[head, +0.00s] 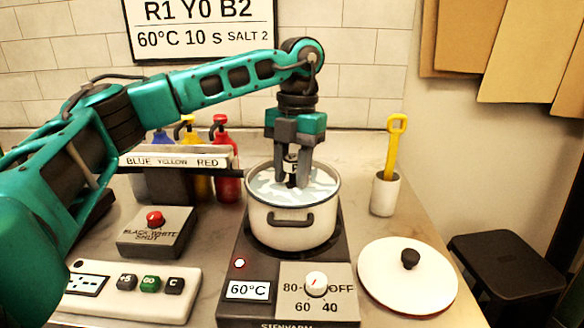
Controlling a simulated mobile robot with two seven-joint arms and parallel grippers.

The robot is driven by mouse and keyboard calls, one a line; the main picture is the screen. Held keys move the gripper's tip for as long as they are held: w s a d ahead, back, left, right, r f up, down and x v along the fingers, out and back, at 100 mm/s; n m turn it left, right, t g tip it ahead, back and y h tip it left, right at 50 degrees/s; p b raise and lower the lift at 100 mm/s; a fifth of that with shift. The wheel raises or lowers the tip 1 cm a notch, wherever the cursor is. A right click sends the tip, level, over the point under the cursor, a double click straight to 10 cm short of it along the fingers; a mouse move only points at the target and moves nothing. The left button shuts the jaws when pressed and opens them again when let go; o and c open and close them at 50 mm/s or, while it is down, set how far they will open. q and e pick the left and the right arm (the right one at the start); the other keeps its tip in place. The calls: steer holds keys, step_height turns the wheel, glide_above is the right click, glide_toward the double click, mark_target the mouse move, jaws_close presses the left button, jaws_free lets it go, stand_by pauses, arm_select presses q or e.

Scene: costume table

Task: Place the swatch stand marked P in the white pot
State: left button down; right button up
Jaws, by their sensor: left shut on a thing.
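The white pot (292,229) stands on a dark hot plate, with its lid off and liquid showing inside. My left gripper (291,178) points straight down over the pot, its fingertips at or below the rim level. It is shut on the swatch stand (291,163), a small dark piece with a pale label. The letter on the label is too small to read surely. The fingers hide much of the stand, and I cannot tell whether its lower end touches the liquid or the pot floor. My right gripper is not in view.
The white lid (408,275) with a black knob lies right of the hot plate (240,285). A yellow tool (393,150) stands in a white cup (384,194). Pump bottles stand behind a labelled rack (180,160) at left. A red-button box (156,230) and a key panel (130,290) are front left.

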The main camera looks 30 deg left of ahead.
arm_select(q)
steer(key=shift+f, duration=0.45)
stand_by(0.4)
steer(key=c, duration=0.7)
jaws_free()
steer(key=shift+o, duration=0.7)
steer(key=o, duration=0.3)
